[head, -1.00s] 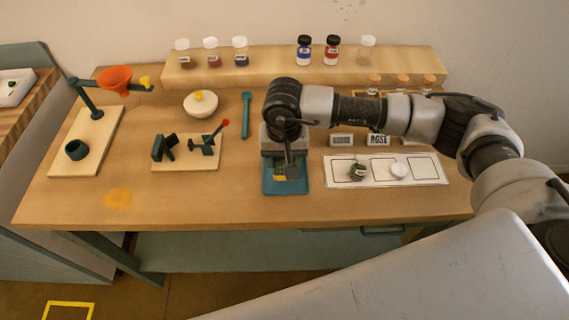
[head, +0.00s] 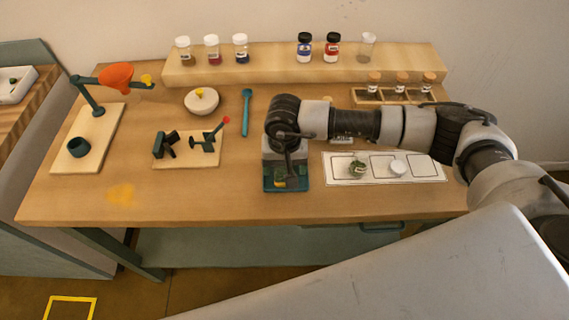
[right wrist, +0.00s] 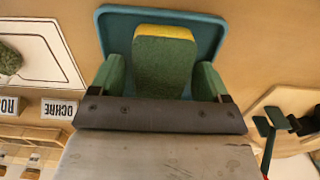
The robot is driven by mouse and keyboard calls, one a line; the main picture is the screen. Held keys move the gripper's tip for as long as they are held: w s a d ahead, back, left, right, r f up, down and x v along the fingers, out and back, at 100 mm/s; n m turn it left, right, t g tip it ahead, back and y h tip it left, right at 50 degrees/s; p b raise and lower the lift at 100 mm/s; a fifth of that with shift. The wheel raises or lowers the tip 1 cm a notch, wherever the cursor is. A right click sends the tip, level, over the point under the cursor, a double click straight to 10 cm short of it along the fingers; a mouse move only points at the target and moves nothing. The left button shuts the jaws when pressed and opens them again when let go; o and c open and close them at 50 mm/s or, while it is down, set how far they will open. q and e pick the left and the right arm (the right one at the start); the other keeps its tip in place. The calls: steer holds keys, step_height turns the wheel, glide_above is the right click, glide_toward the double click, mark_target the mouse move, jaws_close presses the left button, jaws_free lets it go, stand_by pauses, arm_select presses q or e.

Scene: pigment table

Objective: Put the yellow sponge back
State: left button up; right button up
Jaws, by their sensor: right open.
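The yellow sponge (right wrist: 164,60), with a yellow end and a green, speckled face, is in or over the blue tray (right wrist: 112,30) in the right wrist view. My right gripper (right wrist: 160,78) is open, with one green finger on each side of the sponge and slim gaps between. In the head view, the right gripper (head: 285,182) is low over the tray (head: 303,187) at the table's front edge and hides most of it. A small part of the sponge (head: 280,184) shows there. My left gripper is not in view.
A white card (head: 430,170) with squares lies right of the tray, holding a green clump (head: 357,168) and a white lid (head: 397,168). A small wooden stand (head: 180,150) and a teal spoon (head: 246,112) lie left.

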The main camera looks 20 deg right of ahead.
steer(key=shift+r, duration=0.1)
steer(key=shift+r, duration=0.2)
step_height(320, 180, up, 12)
steer(key=b, duration=0.2)
steer(key=shift+f+b, duration=0.15)
steer(key=shift+b, duration=0.15)
